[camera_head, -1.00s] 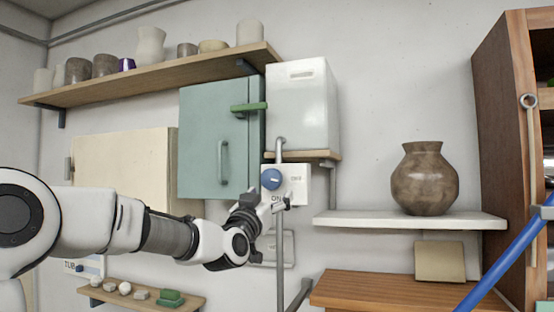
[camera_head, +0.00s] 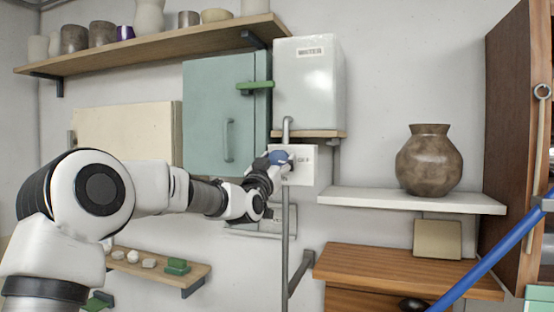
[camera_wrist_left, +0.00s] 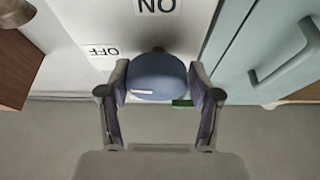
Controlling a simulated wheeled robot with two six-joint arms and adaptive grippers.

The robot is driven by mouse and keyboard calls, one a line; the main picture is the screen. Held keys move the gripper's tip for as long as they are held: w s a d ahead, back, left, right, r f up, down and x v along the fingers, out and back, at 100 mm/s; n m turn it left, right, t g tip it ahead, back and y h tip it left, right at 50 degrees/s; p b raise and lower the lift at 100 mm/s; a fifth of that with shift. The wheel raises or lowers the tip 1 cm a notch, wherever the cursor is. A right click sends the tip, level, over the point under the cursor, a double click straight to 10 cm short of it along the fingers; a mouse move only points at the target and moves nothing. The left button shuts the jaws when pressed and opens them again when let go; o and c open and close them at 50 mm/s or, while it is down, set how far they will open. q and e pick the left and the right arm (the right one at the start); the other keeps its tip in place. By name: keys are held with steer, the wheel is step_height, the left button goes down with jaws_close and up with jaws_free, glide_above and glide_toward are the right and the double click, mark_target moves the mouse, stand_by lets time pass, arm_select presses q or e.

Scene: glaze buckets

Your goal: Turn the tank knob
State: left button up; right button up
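The tank knob (camera_head: 279,157) is blue and round, on a white plate (camera_head: 303,167) below a white tank (camera_head: 310,90) whose label seems to read WATER. My left gripper (camera_head: 268,168) is at the knob and partly covers it. In the left wrist view the knob (camera_wrist_left: 157,77) sits between the two fingertips of my left gripper (camera_wrist_left: 158,84), which appear to touch its sides. A short white mark shows on the knob's face. Upside-down ON and OFF labels show on the plate. My right gripper is not in view.
A vertical pipe (camera_head: 285,235) runs just right of my left gripper. A teal cabinet (camera_head: 205,110) stands left of the knob. A brown vase (camera_head: 428,160) stands on a white shelf (camera_head: 410,201) to the right. A blue bar (camera_head: 490,260) crosses the lower right.

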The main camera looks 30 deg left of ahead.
arm_select(q)
steer(key=shift+d+r, duration=0.1)
steer(key=shift+d, duration=0.05)
steer(key=c, duration=0.3)
steer(key=n+b, duration=0.1)
steer(key=n+y+b, duration=0.1)
steer(key=shift+f+b, duration=0.3)
steer(key=shift+c, duration=0.2)
steer(key=shift+r+n+g+y, duration=0.15)
steer(key=shift+n+g+y, duration=0.15)
steer(key=shift+n+y, duration=0.3)
steer(key=shift+r, duration=0.15)
steer(key=o, duration=1)
steer(key=shift+o, duration=0.9)
steer(key=shift+w, duration=0.3)
